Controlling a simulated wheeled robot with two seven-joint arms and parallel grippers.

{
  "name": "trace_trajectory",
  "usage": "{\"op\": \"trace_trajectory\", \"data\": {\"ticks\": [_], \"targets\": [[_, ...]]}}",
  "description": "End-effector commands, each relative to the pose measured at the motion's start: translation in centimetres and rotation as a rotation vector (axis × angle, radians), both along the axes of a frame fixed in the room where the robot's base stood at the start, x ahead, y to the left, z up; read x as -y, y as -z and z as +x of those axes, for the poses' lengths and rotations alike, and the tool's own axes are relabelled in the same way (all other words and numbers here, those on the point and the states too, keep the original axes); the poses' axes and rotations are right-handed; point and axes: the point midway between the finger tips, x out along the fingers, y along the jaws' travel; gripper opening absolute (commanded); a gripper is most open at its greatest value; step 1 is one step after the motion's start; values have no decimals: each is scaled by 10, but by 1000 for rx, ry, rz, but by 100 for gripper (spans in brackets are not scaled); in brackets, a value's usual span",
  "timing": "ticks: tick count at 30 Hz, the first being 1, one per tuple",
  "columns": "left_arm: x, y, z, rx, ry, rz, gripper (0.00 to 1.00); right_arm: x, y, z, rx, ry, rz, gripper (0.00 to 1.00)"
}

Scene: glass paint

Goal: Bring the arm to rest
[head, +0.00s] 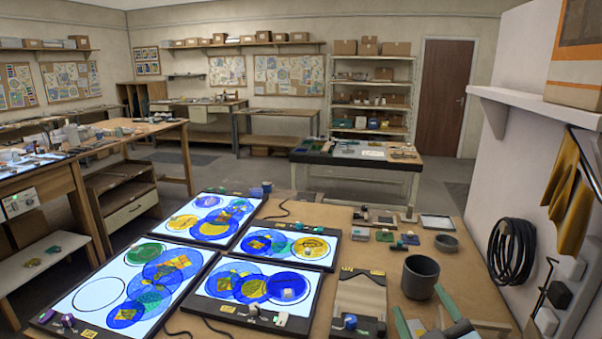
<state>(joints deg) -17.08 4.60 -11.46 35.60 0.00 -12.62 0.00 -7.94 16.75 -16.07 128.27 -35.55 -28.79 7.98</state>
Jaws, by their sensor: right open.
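My right gripper (417,299) shows at the bottom right edge of the head view. Its two teal fingers are spread apart with nothing visible between them. It is at the near side of the wooden workbench (470,262), just in front of a dark grey cup (421,278). I cannot tell whether it touches the cup. Most of the right arm is out of the frame. My left gripper is not in view.
Several lit panels (97,293) with blue, yellow and green glass discs cover the bench's left and middle. Small blocks and a shallow bowl (447,242) lie behind. A wall with a shelf (540,103) and black coil (512,250) bounds the right.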

Motion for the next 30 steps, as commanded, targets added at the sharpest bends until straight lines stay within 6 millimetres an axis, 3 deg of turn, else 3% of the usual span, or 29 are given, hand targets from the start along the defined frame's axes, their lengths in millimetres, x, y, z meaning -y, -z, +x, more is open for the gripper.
{"op": "trace_trajectory", "data": {"ticks": [3,9,15,20,30], "targets": [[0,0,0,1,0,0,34,25,62,-31,-294,132,138,63],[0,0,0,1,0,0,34,37,146,-108,-763,266,291,63],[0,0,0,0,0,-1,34,30,188,-182,-1105,308,366,63],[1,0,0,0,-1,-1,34,20,204,-238,-1340,312,403,63],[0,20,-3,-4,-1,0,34,17,318,-226,-1389,321,391,63]]}}
